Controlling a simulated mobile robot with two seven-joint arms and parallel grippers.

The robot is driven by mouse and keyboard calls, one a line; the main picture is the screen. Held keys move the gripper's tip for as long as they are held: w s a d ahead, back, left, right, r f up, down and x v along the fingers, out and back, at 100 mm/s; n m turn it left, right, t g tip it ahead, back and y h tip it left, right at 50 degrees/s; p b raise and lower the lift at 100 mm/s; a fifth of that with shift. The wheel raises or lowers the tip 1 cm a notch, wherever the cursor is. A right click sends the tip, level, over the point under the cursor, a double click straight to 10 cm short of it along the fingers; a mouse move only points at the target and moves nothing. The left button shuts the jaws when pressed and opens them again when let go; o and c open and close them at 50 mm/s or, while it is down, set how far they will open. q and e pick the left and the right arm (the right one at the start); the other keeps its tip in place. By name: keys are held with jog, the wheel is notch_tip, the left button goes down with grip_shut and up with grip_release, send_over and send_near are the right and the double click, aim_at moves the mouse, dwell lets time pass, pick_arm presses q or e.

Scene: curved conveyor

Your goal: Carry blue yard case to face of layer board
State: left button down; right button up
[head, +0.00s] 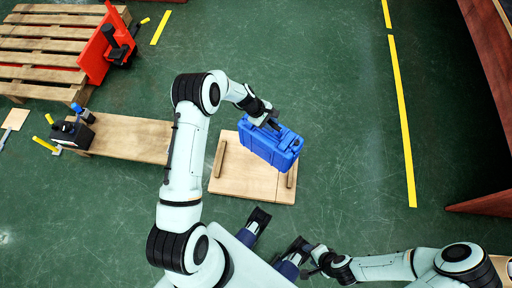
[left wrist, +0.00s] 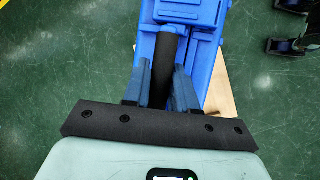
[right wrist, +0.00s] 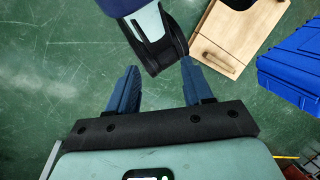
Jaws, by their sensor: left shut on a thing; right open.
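The blue yard case (head: 270,146) hangs from my left gripper (head: 266,117) in the head view. In the left wrist view the fingers (left wrist: 162,85) are shut around the case's dark handle, with the blue case (left wrist: 190,45) beyond them. The layer board (head: 228,184) is a light wooden panel with two raised battens, below the case in the head view; the case covers part of its upper right. Whether the case touches it I cannot tell. My right gripper (right wrist: 160,90) is open and empty, away from board and case. The case (right wrist: 295,65) shows at right in the right wrist view.
A long wooden plank (head: 130,138) lies left of the board, with a dark tool (head: 72,133) at its end. A pallet (head: 40,50) and a red pallet jack (head: 103,48) stand at upper left. Green floor is open right of the case, up to a yellow line (head: 403,120).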

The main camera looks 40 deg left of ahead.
pick_arm(q)
jog(key=a+f+n+b, duration=0.1)
jog(key=a+n, duration=0.1)
jog(key=a+f+n+t+y+b, duration=0.1)
jog(key=a, duration=0.1)
jog(key=a+f+n+t+y+b, duration=0.1)
jog(key=a+f+n, duration=0.1)
jog(key=a, duration=0.1)
jog(key=shift+w+n, duration=0.25)
jog(key=shift+n, duration=0.05)
jog(key=shift+a+f, duration=0.15)
jog(key=shift+f, duration=0.2)
notch_tip(320, 180, down, 15)
jog(key=b, duration=0.3)
jog(key=shift+r+b, duration=0.2)
jog(key=shift+b, duration=0.2)
jog(key=shift+f+b, duration=0.7)
jog(key=shift+f, duration=1.8)
pick_arm(e)
jog(key=w+d+f+t+h, duration=0.1)
jog(key=w+d+f+t, duration=0.2)
jog(key=w+f, duration=0.6)
jog(key=shift+d+f+m, duration=0.35)
jog(key=shift+d+m, duration=0.05)
jog(key=shift+d, duration=0.25)
jog(key=shift+w+f, duration=0.1)
